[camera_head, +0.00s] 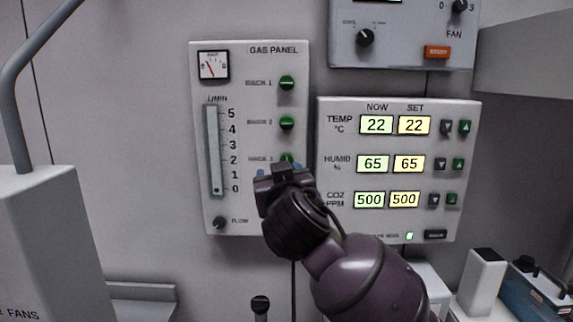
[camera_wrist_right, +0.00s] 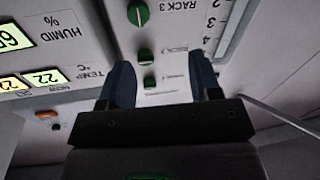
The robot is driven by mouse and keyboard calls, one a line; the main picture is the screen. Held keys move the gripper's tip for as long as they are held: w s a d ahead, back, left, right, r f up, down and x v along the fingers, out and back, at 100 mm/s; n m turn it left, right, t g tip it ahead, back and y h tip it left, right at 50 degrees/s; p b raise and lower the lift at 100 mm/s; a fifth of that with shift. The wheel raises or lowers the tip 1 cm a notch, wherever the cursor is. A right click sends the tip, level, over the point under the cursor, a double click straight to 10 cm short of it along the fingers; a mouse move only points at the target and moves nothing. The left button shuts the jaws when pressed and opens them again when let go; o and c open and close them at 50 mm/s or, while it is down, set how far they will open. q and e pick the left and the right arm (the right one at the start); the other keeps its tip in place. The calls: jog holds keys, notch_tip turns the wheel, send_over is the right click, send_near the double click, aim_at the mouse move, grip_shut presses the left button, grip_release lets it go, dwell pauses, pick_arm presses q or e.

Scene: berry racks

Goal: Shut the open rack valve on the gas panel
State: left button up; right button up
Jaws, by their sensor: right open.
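The gas panel (camera_head: 250,60) is on the wall, with three green valve knobs in a column. The rack 1 valve (camera_head: 287,83) and rack 2 valve (camera_head: 287,122) show bars lying across. The rack 3 valve (camera_head: 287,158) is mostly hidden behind my right gripper (camera_head: 273,170). In the right wrist view, which is upside down, the rack 3 valve (camera_wrist_right: 138,13) has a bar that looks upright, along the column. There my right gripper (camera_wrist_right: 161,65) is open and empty, its dark blue fingers apart, with the rack 2 valve (camera_wrist_right: 145,55) and rack 1 valve (camera_wrist_right: 149,83) seen between them. Contact with the panel cannot be told.
A flow tube (camera_head: 213,150) and flow knob (camera_head: 219,222) are on the panel's left side. A climate panel (camera_head: 330,108) with lit displays stands close to its right. A fan control box (camera_head: 400,50) is above right. A grey pipe (camera_head: 20,90) rises at the left.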

jog(key=w+d+m+h+p, duration=0.1)
jog(key=w+m+h, duration=0.2)
jog(key=w, duration=0.7)
jog(key=shift+w, duration=0.25)
jog(key=shift+d, duration=0.1)
jog(key=shift+c, duration=0.5)
jog(key=c, duration=0.8)
